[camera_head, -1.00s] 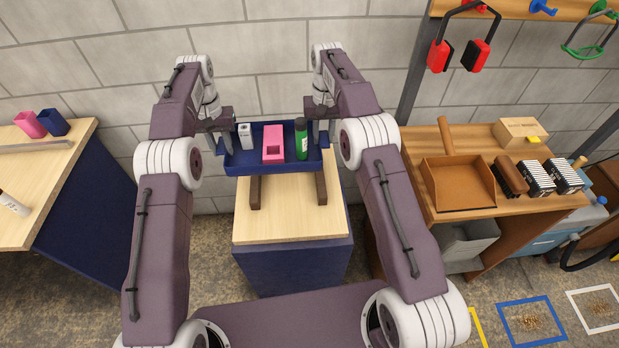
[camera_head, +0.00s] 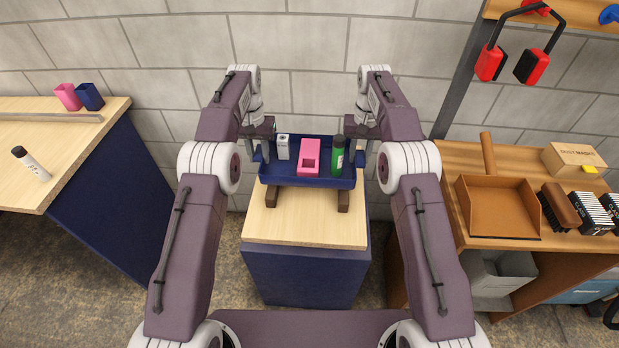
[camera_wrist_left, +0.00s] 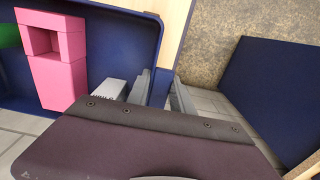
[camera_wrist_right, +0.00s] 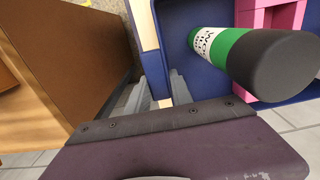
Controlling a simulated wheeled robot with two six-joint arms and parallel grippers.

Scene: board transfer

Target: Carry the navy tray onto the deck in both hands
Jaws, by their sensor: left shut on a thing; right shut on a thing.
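The navy tray (camera_head: 307,182) is level between my two grippers, over two dark wooden rails (camera_head: 272,197) on a small wood-topped stand (camera_head: 305,229). I cannot tell whether it touches the rails. It holds a white box (camera_head: 283,147), a pink holder (camera_head: 309,158) and an upright green bottle with a dark cap (camera_head: 338,157). My left gripper (camera_head: 262,152) is shut on the tray's left side, and my right gripper (camera_head: 363,155) is shut on its right side. The wrist views show navy tray wall between the left fingers (camera_wrist_left: 161,90) and the right fingers (camera_wrist_right: 160,90). Which surface is the deck is unclear.
At left a wood-topped table (camera_head: 30,140) bears pink and navy cups (camera_head: 80,97), a metal strip and a white bottle (camera_head: 32,164). A block wall stands close behind.

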